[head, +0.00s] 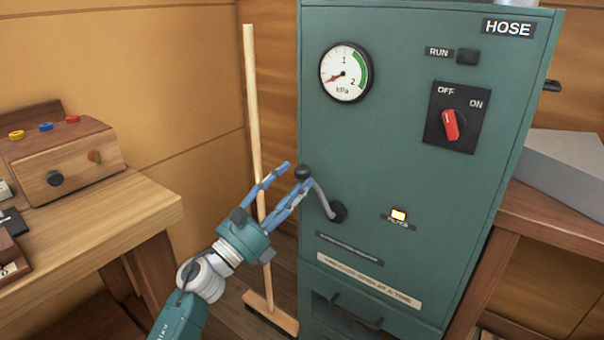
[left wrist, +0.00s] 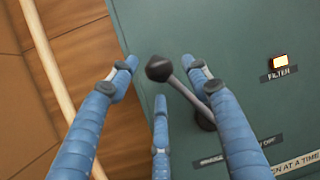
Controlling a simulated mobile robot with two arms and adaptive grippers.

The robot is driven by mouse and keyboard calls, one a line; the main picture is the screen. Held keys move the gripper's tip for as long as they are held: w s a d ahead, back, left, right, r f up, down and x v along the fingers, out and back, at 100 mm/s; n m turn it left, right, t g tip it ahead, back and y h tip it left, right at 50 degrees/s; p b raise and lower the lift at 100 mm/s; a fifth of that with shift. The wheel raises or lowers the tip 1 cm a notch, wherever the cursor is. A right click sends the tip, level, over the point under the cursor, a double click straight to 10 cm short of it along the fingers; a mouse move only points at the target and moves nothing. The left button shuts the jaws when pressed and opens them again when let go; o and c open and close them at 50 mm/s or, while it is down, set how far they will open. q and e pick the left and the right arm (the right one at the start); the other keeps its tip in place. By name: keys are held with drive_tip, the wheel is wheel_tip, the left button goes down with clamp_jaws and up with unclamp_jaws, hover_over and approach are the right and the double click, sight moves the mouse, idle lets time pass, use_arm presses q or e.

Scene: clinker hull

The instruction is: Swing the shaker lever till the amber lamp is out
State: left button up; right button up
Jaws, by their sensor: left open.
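The shaker lever (head: 321,197) is a bent grey rod with a dark ball knob, set in a round dark pivot on the front of the green cabinet (head: 420,185). It leans up and left. The amber lamp (head: 398,215) to its right is lit; it also glows in the left wrist view (left wrist: 280,62) above a FILTER label. My left gripper (head: 289,176) is open, its blue fingers at the knob. In the left wrist view the knob (left wrist: 159,68) sits between the spread fingertips; I cannot tell whether any finger touches it. My right gripper is out of view.
The cabinet bears a kPa gauge (head: 346,73) with its needle low, a dark RUN lamp (head: 467,56) and a red OFF/ON switch (head: 451,125). A broom (head: 253,110) leans in the corner behind my left gripper. A wooden bench (head: 120,215) stands left, a grey box (head: 570,165) right.

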sight(303, 174)
use_arm(q)
drive_tip(key=shift+x, duration=2)
clamp_jaws()
